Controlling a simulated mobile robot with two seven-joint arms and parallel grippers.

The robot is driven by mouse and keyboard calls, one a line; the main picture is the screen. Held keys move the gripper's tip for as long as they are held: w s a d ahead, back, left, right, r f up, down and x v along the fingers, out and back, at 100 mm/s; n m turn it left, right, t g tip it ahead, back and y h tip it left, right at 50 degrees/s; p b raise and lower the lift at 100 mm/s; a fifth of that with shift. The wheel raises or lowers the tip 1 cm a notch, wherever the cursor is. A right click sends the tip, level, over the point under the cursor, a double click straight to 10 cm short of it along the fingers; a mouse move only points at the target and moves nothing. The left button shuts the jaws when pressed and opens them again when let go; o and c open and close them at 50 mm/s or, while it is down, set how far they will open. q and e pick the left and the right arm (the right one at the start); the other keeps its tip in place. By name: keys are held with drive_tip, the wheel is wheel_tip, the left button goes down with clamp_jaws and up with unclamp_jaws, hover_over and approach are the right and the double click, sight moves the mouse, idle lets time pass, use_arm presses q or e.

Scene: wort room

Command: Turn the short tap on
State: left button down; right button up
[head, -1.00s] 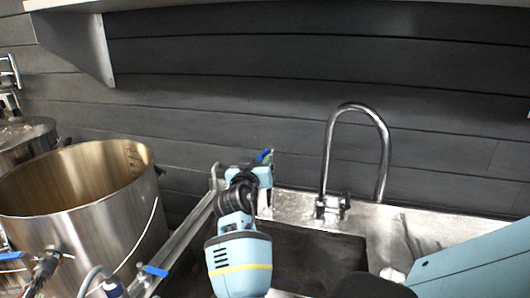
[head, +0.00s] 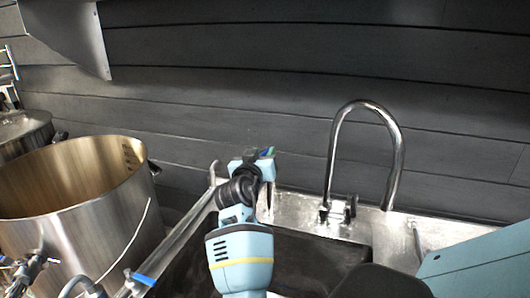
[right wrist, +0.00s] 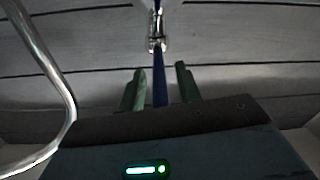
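The short tap shows in the right wrist view as a metal body (right wrist: 157,42) with a long blue lever (right wrist: 160,82) running down towards my gripper. In the head view only a bit of blue (head: 270,151) shows beside my gripper, and the tap body is hidden. My right gripper (head: 265,155) is above the back left of the sink. Its green fingers (right wrist: 161,92) are open, one on each side of the lever, with a gap on both sides. My left gripper is not in view.
A tall curved faucet (head: 332,160) stands right of my right gripper, at the back of the sink (head: 300,203). A large steel pot (head: 105,225) stands to the left. A dark plank wall (head: 230,100) is close behind, with a metal bracket (head: 75,35) at upper left.

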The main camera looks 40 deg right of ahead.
drive_tip(key=shift+r, duration=0.1)
clamp_jaws()
idle(0.5)
